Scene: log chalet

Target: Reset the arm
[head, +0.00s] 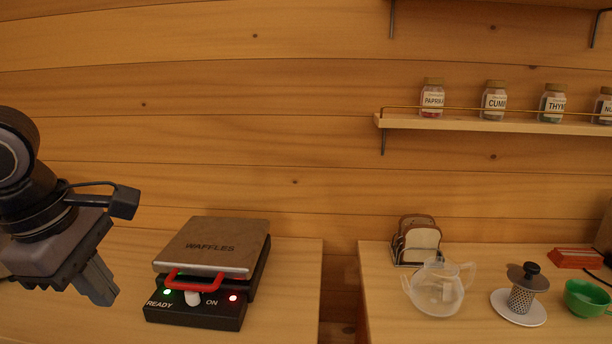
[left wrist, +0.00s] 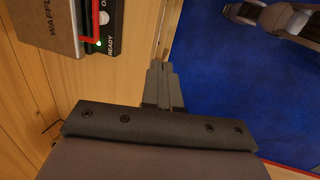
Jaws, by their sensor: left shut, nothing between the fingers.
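My left gripper (head: 98,284) is at the left of the head view, above the left counter and to the left of the waffle maker. Its fingers point down and are closed together with nothing between them. In the left wrist view the fingertips (left wrist: 160,68) also show pressed together, near the counter's edge. My right gripper is not in view.
A closed waffle maker (head: 212,250) with a red handle and lit lights stands on the left counter (head: 285,290). The right counter (head: 385,310), across a gap, holds a toast rack (head: 417,242), glass teapot (head: 437,288), infuser on a saucer (head: 520,313) and green cup (head: 587,298).

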